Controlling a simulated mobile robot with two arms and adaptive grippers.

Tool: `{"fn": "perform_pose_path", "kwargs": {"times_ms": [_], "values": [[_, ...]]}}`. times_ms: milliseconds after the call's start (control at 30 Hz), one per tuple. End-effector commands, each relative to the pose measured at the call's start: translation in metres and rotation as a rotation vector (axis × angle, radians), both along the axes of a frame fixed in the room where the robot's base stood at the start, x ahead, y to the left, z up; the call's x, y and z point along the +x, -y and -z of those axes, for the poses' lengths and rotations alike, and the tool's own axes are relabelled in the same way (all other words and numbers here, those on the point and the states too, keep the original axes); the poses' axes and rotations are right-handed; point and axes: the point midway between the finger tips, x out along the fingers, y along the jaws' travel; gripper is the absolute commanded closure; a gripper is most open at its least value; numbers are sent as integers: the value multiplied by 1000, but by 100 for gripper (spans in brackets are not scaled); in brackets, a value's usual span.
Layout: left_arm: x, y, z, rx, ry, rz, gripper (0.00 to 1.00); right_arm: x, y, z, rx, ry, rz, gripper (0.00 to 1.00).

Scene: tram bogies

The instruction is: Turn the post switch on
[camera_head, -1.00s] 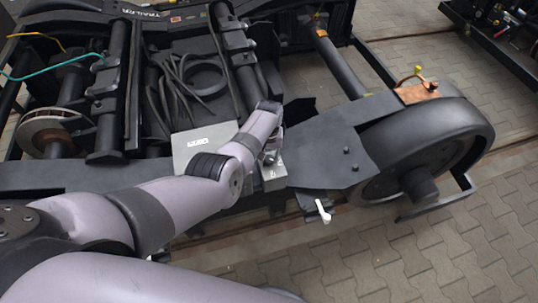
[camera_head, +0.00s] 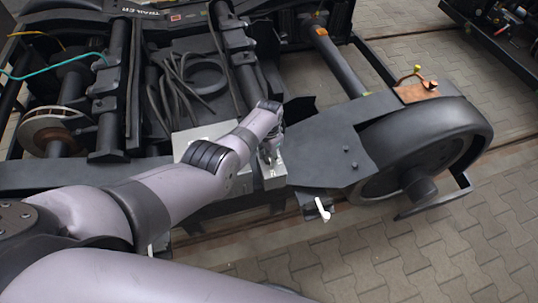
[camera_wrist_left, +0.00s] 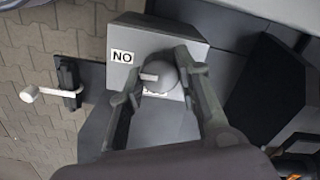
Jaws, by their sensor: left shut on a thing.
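The post switch shows in the left wrist view as a grey box (camera_wrist_left: 192,35) with a round dark grey knob (camera_wrist_left: 166,72). A white label beside the knob reads "NO" as seen here, which is ON upside down. A light pointer mark lies on the knob's left side. A second label at the knob's near edge is mostly hidden. My left gripper (camera_wrist_left: 163,80) has a finger on each side of the knob and is shut on it. In the head view the left gripper (camera_head: 268,152) is over the grey box (camera_head: 274,175), and the knob is hidden. My right gripper is not in view.
A white lever (camera_head: 322,211) hangs at the frame's near edge, right of the box; it also shows in the left wrist view (camera_wrist_left: 30,95). A large dark wheel (camera_head: 435,150) stands at the right. Loose hoses (camera_head: 180,85) lie behind the arm. Paved floor is clear at lower right.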

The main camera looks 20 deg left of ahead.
Motion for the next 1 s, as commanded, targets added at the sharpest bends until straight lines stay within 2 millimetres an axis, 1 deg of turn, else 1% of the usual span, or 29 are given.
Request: {"fn": "perform_pose_path", "kwargs": {"times_ms": [200,667,700,900,1000], "values": [[0,0,0,-1,-1,49,97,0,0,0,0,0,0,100],[0,0,0,0,0,61,97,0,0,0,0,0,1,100],[0,0,0,0,0,61,67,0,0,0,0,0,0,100],[0,0,0,0,0,59,54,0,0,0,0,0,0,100],[0,0,0,0,0,59,49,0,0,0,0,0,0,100]]}}
